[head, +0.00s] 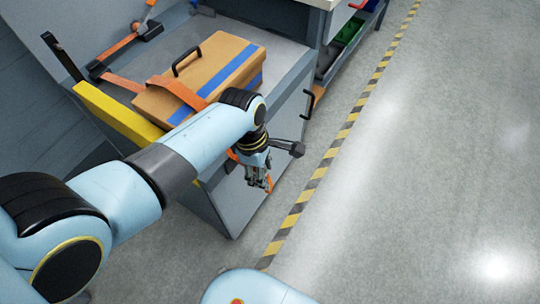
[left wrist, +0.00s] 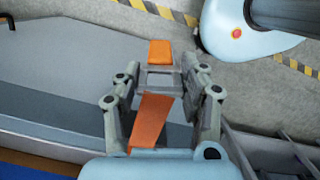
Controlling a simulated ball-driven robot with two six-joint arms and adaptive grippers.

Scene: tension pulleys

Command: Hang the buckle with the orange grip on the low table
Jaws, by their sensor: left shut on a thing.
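My left gripper (head: 262,180) is over the right front edge of the low grey table (head: 283,55). It is shut on the buckle; a grey frame (left wrist: 163,80) with an orange grip (left wrist: 160,52) shows at its fingertips in the left wrist view. An orange strap (left wrist: 150,120) runs between the fingers. A cardboard box (head: 215,75) with blue stripes and a black handle lies on the table, with an orange strap (head: 175,88) over it. My arm hides part of the strap and the table's front. My right gripper is not in view.
A yellow bar (head: 118,117) runs along the table's left side. Another orange strap with a dark fitting (head: 150,30) lies at the back left. A cabinet with bins (head: 348,30) stands behind. Open floor with a yellow-black line (head: 335,150) lies to the right.

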